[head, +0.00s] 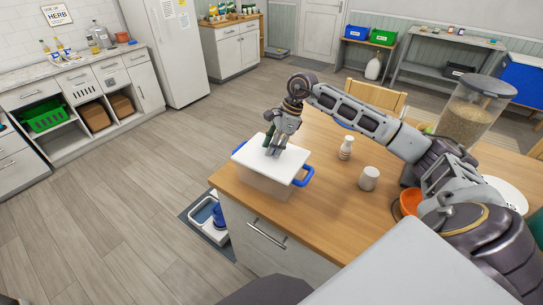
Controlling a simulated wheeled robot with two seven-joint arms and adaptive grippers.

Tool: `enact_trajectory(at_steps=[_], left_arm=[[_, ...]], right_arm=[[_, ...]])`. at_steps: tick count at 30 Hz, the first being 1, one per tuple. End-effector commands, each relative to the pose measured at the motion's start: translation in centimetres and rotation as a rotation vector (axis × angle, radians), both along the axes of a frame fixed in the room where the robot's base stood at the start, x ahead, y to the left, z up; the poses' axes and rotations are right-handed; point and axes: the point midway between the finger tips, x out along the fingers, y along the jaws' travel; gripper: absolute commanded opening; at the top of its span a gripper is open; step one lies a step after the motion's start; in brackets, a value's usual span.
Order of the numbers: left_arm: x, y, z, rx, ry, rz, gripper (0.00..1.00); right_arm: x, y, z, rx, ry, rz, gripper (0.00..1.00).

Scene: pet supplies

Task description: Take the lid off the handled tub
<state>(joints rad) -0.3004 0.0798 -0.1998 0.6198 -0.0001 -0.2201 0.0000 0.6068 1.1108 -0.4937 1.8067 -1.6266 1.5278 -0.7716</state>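The handled tub (268,187) stands near the left corner of the wooden-topped counter. It has a pale body and blue handles (304,178) at two opposite sides. Its flat white lid (291,163) lies over the top of the tub; I see no clear gap between them. My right gripper (273,152) points down at the middle of the lid, with its fingertips at the lid's surface. The fingers hide whatever is at the lid's centre, so I cannot tell if they hold it. My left gripper is not in view.
On the wooden counter (327,205) stand a white bottle (346,148), a small pale cup (369,178), an orange bowl (409,202) and a clear container of kibble (466,118). A blue and white bin (207,217) sits on the floor at left.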

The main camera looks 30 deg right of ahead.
Motion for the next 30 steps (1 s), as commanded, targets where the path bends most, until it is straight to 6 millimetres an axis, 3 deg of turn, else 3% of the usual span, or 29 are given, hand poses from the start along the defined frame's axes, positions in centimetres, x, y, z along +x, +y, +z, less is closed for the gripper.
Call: enact_trajectory(at_steps=[1,6,20,30], left_arm=[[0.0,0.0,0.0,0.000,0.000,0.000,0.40],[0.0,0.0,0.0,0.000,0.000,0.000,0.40],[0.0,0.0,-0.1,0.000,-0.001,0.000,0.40],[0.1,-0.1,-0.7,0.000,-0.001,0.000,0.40]], right_arm=[[0.0,0.0,0.0,0.000,0.000,0.000,0.21],[0.0,0.0,0.0,0.000,-0.001,0.000,0.01],[0.1,0.0,0.8,0.000,-0.002,0.000,0.01],[0.1,0.0,4.2,0.000,-0.005,0.000,0.01]])
